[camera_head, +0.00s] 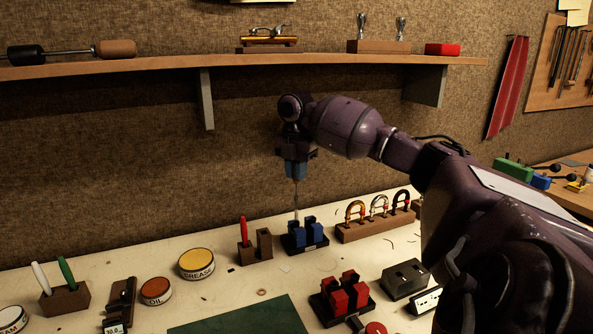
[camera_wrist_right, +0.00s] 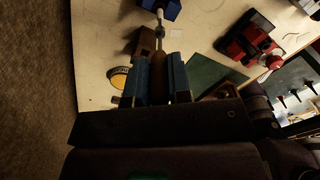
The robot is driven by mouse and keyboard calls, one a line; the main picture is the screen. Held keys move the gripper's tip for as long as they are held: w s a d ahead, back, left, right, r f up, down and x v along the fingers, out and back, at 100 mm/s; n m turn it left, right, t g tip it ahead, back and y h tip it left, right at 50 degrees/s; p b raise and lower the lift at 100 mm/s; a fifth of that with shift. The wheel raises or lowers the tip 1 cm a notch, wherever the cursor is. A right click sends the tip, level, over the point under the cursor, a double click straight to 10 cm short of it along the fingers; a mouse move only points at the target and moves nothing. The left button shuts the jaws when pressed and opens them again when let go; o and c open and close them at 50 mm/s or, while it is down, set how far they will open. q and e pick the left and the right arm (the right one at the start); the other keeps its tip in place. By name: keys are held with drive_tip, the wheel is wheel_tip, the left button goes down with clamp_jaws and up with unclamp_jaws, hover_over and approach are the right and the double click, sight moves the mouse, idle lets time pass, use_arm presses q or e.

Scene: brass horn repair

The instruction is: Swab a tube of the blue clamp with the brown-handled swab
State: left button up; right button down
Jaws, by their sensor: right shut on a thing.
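My right gripper (camera_head: 296,172) is shut on the brown-handled swab, above the blue clamp. In the right wrist view the brown handle (camera_wrist_right: 160,63) sits between the two blue fingers. The swab's thin rod (camera_head: 296,197) points down, nearly upright, at the blue clamp (camera_head: 313,238) on its dark base. The clamp also shows at the top of the wrist view (camera_wrist_right: 168,7). The swab's lower end meets the clamp's left part in the picture; I cannot tell whether it is inside a tube or behind the blocks. My left gripper is not in view.
A brown stand (camera_head: 264,243) with a red handle is left of the blue clamp. A rack of horseshoe-shaped parts (camera_head: 375,226) is to its right. A red clamp (camera_head: 337,301), dark block (camera_head: 405,279) and green mat (camera_head: 243,318) lie in front. The shelf (camera_head: 230,64) is above.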

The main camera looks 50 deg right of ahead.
sight(296, 183)
drive_tip(key=shift+f, duration=1.15)
drive_tip(key=shift+f+p, duration=0.4)
drive_tip(key=shift+f, duration=1.45)
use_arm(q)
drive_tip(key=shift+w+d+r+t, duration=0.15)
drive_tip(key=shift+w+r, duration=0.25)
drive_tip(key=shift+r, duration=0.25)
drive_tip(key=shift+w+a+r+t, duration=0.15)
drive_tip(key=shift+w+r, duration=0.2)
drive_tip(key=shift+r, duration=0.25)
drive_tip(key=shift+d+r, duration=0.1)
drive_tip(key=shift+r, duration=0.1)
use_arm(e)
drive_tip(key=shift+r, duration=0.15)
